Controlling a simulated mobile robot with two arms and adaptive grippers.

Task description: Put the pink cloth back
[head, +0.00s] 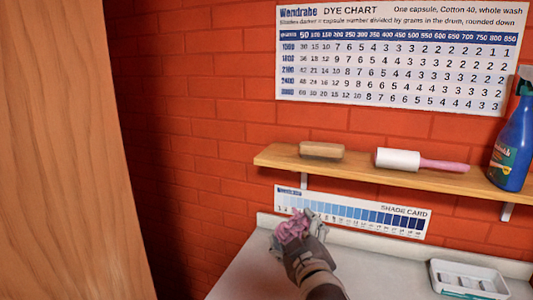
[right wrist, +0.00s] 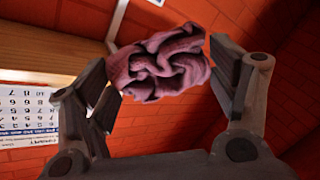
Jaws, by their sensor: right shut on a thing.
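The pink cloth (head: 291,226) is a crumpled bundle in the head view, above the back left part of the pale worktop (head: 385,281). My right gripper (head: 298,231) is shut on it. In the right wrist view the cloth (right wrist: 158,66) is bunched between the two fingers, with red brick wall behind it. I cannot tell whether the cloth touches the worktop or the wall. My left gripper is not in view.
A wooden shelf (head: 270,157) above holds a brush (head: 321,150), a lint roller (head: 398,159) and a blue spray bottle (head: 514,145). A shade card (head: 350,212) is below it. A white tray (head: 468,279) is at right. A tall wooden panel (head: 65,150) fills the left.

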